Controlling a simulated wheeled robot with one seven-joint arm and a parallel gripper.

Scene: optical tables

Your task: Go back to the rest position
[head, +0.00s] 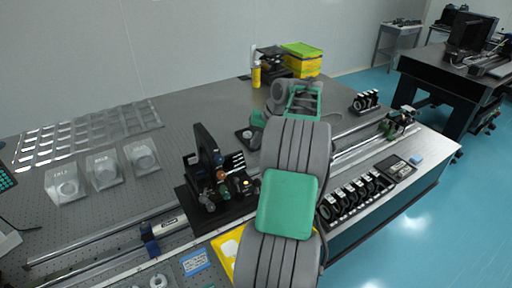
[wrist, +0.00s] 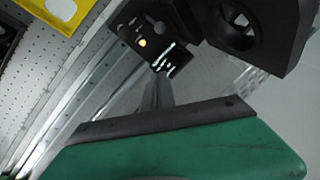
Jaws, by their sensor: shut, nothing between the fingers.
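My gripper (wrist: 156,92) is in the wrist view, just beyond the dark edge of its green housing (wrist: 190,145). Its narrow grey fingers are together and hold nothing. In the head view my arm rises from the bottom centre and reaches over the optical table (head: 205,112) toward the back. The green hand part (head: 257,118) shows left of the arm's far end there; the fingertips cannot be made out. Black hardware with a round opening (wrist: 238,28) fills the top of the wrist view, close to the fingers. I cannot tell whether they touch.
A black optics assembly (head: 215,175) stands left of my arm. Clear boxes (head: 104,170) and a transparent tray (head: 85,133) lie at the left. A rack of black mounts (head: 355,197) sits at the right, near rails (head: 365,140). Yellow-green boxes (head: 302,60) stand behind. The table's back middle is clear.

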